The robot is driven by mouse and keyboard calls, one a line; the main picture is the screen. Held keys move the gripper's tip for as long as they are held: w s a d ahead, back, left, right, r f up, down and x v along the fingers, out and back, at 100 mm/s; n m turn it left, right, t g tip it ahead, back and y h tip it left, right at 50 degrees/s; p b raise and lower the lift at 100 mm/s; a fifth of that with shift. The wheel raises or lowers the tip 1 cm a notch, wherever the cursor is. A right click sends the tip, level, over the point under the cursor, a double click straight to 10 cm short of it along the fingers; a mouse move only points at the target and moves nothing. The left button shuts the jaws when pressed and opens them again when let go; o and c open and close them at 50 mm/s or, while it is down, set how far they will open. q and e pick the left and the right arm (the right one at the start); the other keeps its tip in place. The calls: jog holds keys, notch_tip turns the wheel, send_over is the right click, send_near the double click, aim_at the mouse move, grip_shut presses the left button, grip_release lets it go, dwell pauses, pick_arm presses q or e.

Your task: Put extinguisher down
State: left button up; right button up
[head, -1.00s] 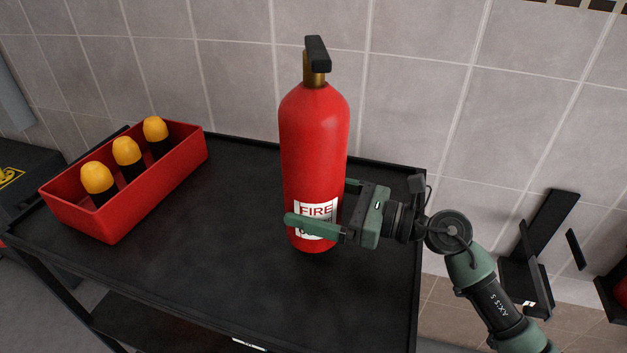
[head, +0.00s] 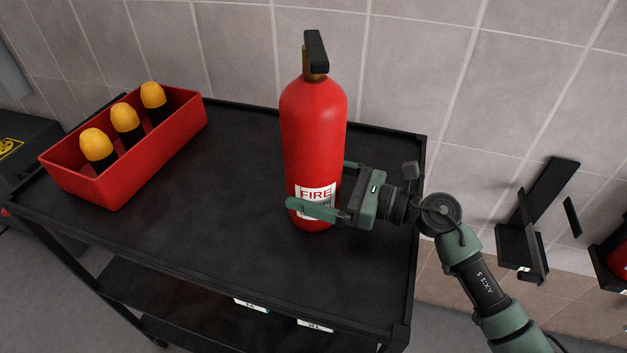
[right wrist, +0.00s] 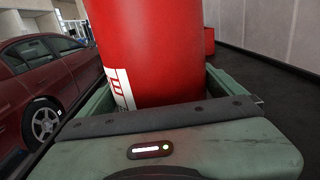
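A red fire extinguisher (head: 314,130) with a black handle and a white FIRE label stands upright over the right part of the black cart top (head: 215,190). My right gripper (head: 318,190) has its green fingers around the lower body of the extinguisher, from the right. In the right wrist view the red cylinder (right wrist: 160,50) fills the space between the fingers. The base looks to be at the cart top, but I cannot tell whether it touches. My left gripper is not in view.
A red box (head: 120,185) with several yellow-capped black items stands on the cart's left side. The cart top between box and extinguisher is clear. A tiled wall is behind. Black wall brackets (head: 535,220) are at the right. A red car (right wrist: 45,75) shows in the right wrist view.

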jog(key=shift+s+r, duration=0.15)
jog(key=shift+s, duration=0.05)
jog(key=b+v, duration=0.2)
jog(key=v, duration=0.3)
jog(key=b+v, duration=0.2)
jog(key=v, duration=0.3)
jog(key=shift+d+f+b, duration=0.2)
jog(key=shift+d+b, duration=0.15)
jog(key=shift+d, duration=0.1)
jog(key=shift+s+d+r, duration=0.2)
jog(key=shift+s+d, duration=0.1)
jog(key=shift+d, duration=0.2)
